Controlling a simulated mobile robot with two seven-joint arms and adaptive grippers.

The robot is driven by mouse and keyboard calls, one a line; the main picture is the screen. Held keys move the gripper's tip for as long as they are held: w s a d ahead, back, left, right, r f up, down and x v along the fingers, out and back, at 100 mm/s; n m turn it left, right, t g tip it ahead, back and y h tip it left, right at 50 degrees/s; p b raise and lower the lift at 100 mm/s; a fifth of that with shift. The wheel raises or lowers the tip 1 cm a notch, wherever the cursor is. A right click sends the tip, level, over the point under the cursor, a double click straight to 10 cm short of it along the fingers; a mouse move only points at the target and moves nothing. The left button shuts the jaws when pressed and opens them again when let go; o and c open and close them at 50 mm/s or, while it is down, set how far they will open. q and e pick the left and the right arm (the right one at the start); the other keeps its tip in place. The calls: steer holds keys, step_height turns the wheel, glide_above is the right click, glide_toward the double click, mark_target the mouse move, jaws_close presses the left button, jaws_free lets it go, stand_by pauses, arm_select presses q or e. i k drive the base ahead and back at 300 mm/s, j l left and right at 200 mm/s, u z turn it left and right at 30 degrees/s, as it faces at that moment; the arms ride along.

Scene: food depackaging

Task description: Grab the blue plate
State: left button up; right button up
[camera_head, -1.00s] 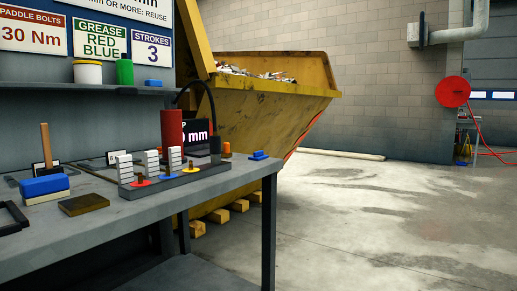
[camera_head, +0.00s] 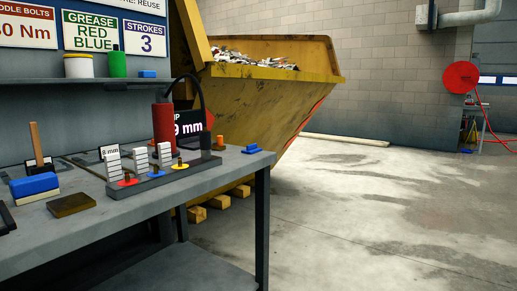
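I cannot tell for sure which thing is the blue plate. A small flat blue piece (camera_head: 251,149) lies near the right end of the grey workbench (camera_head: 110,218). A blue block on a cream base (camera_head: 34,185) lies at the bench's left. A small blue item (camera_head: 147,74) sits on the shelf above. Neither of my grippers is in view.
A dark rack (camera_head: 160,182) with white stacks and red, blue and yellow discs stands on the bench, near a red cylinder (camera_head: 163,124). A brown slab (camera_head: 71,205) lies in front. A yellow skip (camera_head: 260,110) stands behind. Floor on the right is clear.

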mark_target(250, 150)
steer(key=i+l+u, duration=0.15)
steer(key=i+l, duration=0.15)
steer(key=l, duration=0.15)
steer(key=i+l+u, duration=0.15)
steer(key=l, duration=0.35)
steer(key=i+l+u, duration=0.15)
steer(key=i+l, duration=0.2)
steer(key=l, duration=0.15)
steer(key=i+l+u, duration=0.2)
steer(key=l, duration=0.35)
steer(key=i+l+u, duration=0.15)
steer(key=l, duration=0.45)
steer(key=i+l+u, duration=0.15)
steer(key=l, duration=0.45)
steer(key=i+l+u, duration=0.15)
steer(key=l, duration=0.45)
steer(key=i+l+u, duration=0.15)
steer(key=l, duration=0.5)
